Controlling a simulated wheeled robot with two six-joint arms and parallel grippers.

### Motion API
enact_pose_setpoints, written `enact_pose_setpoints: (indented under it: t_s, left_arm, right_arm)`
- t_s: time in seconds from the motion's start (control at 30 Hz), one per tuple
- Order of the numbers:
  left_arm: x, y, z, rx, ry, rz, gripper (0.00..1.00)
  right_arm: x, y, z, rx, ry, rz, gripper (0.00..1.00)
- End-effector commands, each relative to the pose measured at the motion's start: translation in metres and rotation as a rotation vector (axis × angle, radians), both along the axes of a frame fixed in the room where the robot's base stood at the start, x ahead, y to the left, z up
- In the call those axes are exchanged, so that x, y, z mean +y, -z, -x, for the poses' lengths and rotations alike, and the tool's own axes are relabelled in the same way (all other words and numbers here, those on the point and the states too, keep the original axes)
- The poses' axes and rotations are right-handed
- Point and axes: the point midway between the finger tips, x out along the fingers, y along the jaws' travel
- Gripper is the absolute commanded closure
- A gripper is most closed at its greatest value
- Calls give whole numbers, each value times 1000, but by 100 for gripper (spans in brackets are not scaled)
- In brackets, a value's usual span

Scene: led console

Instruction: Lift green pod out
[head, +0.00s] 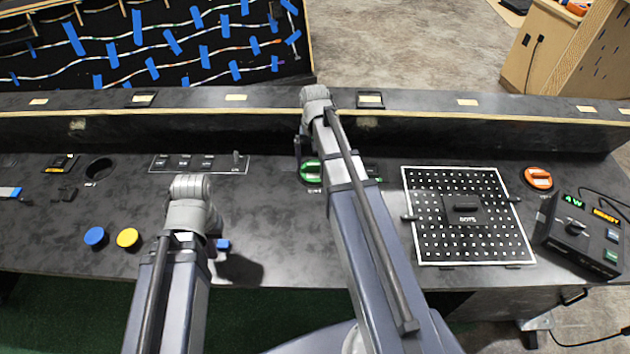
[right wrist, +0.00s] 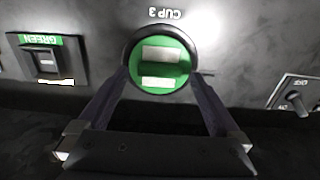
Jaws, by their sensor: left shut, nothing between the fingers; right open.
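The green pod (head: 309,172) sits in its round socket on the console, partly hidden by my right arm in the head view. In the right wrist view the green pod (right wrist: 160,80) is round, with a raised bar across it and two pale patches, inside a black ring labelled CUP 3. My right gripper (right wrist: 161,84) is open, its fingers reaching toward the two sides of the pod, with nothing held. In the head view my right gripper (head: 301,150) is mostly behind the arm. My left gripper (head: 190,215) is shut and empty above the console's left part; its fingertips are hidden.
A GREEN-labelled switch (right wrist: 42,60) and a toggle (right wrist: 298,100) flank the socket. Blue (head: 95,237) and yellow (head: 128,238) buttons lie left. A perforated board (head: 415,235), an orange knob (head: 538,177) and a control box (head: 585,235) stand right. A low ledge (head: 450,125) runs behind.

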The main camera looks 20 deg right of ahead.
Motion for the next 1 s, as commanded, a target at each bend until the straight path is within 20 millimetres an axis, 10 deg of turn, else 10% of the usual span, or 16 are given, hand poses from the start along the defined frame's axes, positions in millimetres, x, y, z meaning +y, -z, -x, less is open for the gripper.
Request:
enact_pose_setpoints:
  t_s: [0.37,1.0]
  left_arm:
    - [0,15,0,0,0,0,100]
    - [0,15,0,0,0,0,100]
  right_arm:
    - [0,15,0,0,0,0,0]
    - [0,15,0,0,0,0,71]
